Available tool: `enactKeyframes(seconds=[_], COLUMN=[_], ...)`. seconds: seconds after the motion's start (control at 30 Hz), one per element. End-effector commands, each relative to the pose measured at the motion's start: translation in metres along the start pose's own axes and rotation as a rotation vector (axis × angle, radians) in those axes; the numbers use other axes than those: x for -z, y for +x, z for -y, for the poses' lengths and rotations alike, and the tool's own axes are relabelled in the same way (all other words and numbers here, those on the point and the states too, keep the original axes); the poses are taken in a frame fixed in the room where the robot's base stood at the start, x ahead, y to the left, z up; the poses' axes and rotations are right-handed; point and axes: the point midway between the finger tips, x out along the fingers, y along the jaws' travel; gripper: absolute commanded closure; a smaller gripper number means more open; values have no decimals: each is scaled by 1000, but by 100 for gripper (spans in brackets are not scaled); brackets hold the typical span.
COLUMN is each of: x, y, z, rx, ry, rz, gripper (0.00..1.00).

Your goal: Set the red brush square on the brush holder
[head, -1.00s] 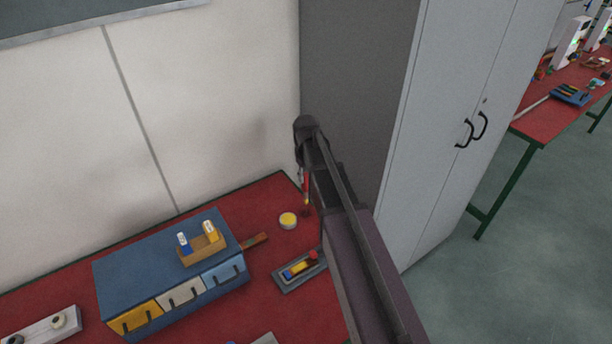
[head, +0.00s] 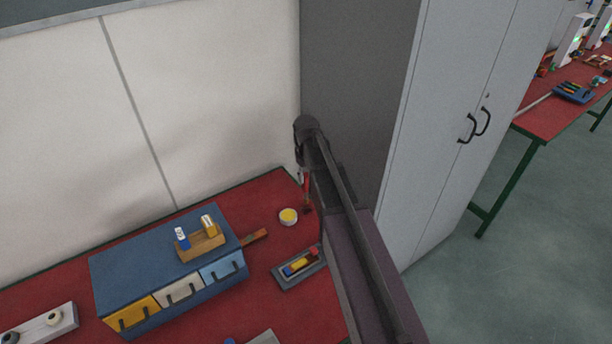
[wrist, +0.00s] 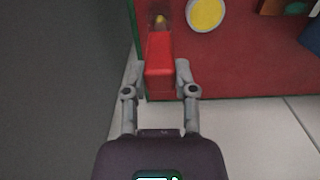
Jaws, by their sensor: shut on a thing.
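The red brush (wrist: 160,65) is between the two fingers of my gripper (wrist: 160,80) in the wrist view, with a small yellowish tip at its far end. In the head view a thin part of the red brush (head: 307,185) shows beside my arm, close above the back right corner of the red table. My gripper is shut on it, and my arm hides most of the grip in the head view. I cannot tell for sure which thing is the brush holder. A grey tray (head: 283,283) with blue, yellow and red parts lies on the table.
A small round yellow-topped tin (head: 288,217) stands left of the brush. A blue drawer box (head: 130,262) carries a wooden caddy (head: 200,252). A wooden-handled tool (head: 254,238) lies beside it. The tall grey cabinet (head: 360,90) stands close on the right.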

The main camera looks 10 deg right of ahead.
Motion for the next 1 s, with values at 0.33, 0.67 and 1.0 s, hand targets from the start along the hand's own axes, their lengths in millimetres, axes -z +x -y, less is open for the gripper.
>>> enactKeyframes(seconds=[0.33, 0.67, 1.0], x=[0, 0, 0], y=[8, 16, 23], z=[0, -1, -1], rx=[0, 0, 0], ry=[0, 1, 1], rz=[0, 0, 0], gripper=[100, 100, 100])
